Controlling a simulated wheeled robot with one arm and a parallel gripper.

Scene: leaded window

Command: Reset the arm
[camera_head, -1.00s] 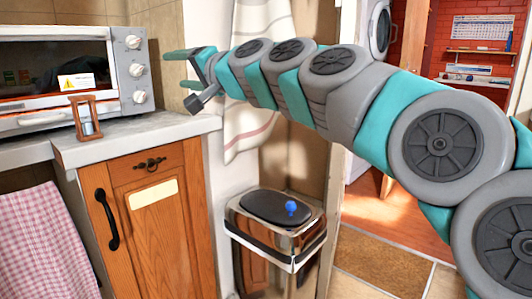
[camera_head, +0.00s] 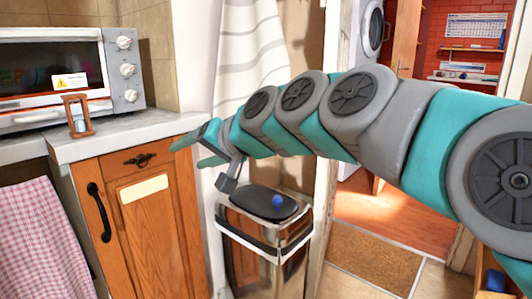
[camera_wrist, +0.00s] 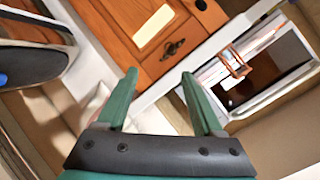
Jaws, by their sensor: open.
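My gripper (camera_head: 196,146) is at the end of my teal and grey arm, in the air to the right of the counter edge and above and left of the trash bin. In the wrist view my gripper (camera_wrist: 158,82) shows two green fingers spread apart with nothing between them. Beyond the fingers lie the cabinet front and counter. My arm reaches from the right edge of the head view toward the middle, bent down slightly at the wrist.
A metal bin (camera_head: 262,222) with a blue item (camera_head: 278,201) on its lid stands below my arm. A wooden hourglass (camera_head: 78,115) stands on the counter (camera_head: 130,136) before a toaster oven (camera_head: 50,75). A towel (camera_head: 250,50) hangs behind. A doorway opens at the right.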

